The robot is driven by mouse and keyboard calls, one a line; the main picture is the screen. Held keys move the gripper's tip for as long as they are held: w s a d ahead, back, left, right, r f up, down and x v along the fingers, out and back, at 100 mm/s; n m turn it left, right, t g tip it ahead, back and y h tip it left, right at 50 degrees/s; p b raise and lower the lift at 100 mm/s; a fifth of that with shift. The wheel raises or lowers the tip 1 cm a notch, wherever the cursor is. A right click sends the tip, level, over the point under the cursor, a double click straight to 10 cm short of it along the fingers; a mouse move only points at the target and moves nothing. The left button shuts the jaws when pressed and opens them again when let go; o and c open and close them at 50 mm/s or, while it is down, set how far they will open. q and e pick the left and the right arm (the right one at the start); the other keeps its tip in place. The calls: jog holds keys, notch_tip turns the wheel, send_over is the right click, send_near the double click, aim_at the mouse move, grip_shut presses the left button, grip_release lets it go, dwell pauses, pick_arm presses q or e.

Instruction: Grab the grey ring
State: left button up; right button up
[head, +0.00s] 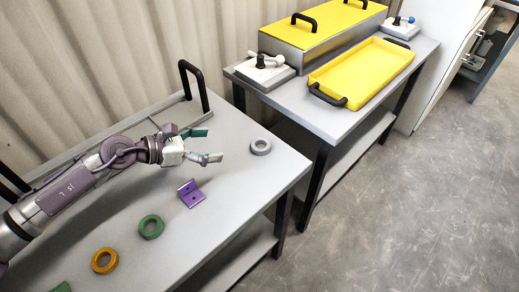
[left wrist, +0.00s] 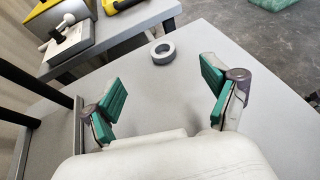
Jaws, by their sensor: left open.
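The grey ring (head: 260,147) lies flat on the grey table near its far right end in the head view. It also shows in the left wrist view (left wrist: 162,53), beyond the fingertips and between them. My left gripper (head: 209,145) is open and empty, to the left of the ring and apart from it. Its green finger pads (left wrist: 163,95) are spread wide in the left wrist view. My right gripper is not in view.
A purple bracket (head: 190,193), a green ring (head: 151,227) and an orange ring (head: 104,260) lie on the same table (head: 245,190). A black handle (head: 193,84) stands at its back edge. A second table holds a yellow tray (head: 362,73) and yellow-lidded tank (head: 322,25).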

pick_arm(q)
notch_tip(320, 180, down, 3)
jog(key=shift+w+r+b, duration=0.1)
jog(key=shift+w+b, duration=0.05)
jog(key=shift+b, duration=0.8)
jog(key=shift+f, duration=0.3)
jog(key=shift+w+d, duration=0.15)
jog(key=shift+d, duration=0.05)
send_near(266, 144)
jog(key=shift+w+f, duration=0.2)
jog(key=shift+f, duration=0.35)
jog(key=x, duration=0.3)
jog(key=b+x, duration=0.1)
jog(key=x, duration=0.1)
jog(key=shift+w+d+r, duration=0.1)
jog(key=shift+d, duration=0.35)
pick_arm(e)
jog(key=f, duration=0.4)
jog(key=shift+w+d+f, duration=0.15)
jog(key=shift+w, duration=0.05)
pick_arm(q)
jog(key=shift+c, duration=0.3)
jog(key=shift+r, duration=0.1)
jog(key=c, duration=1.4)
